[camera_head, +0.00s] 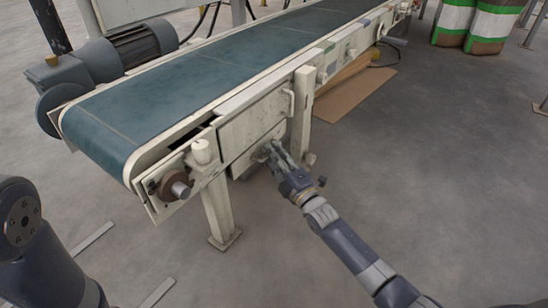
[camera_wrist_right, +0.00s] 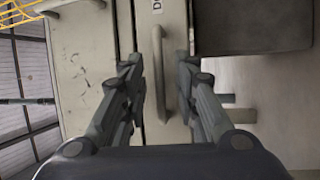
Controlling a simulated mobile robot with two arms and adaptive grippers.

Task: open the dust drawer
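The dust drawer's cream front (camera_head: 243,162) sits low on the conveyor's side, below a larger cream panel. In the right wrist view, the drawer front (camera_wrist_right: 174,18) carries a partly cut-off label starting with "D" and a pale bar handle (camera_wrist_right: 160,78). My right gripper (camera_head: 267,150) is at the drawer front in the head view. In the wrist view its fingers (camera_wrist_right: 158,72) are open, one on each side of the handle, with a visible gap on both sides. The drawer looks shut. My left gripper is out of view; only part of my left arm shows.
The conveyor's green-blue belt (camera_head: 190,85) runs above the drawer. The upper panel has its own handle (camera_head: 287,103). A conveyor leg (camera_head: 219,208) stands left of the gripper, another (camera_head: 302,112) just behind it.

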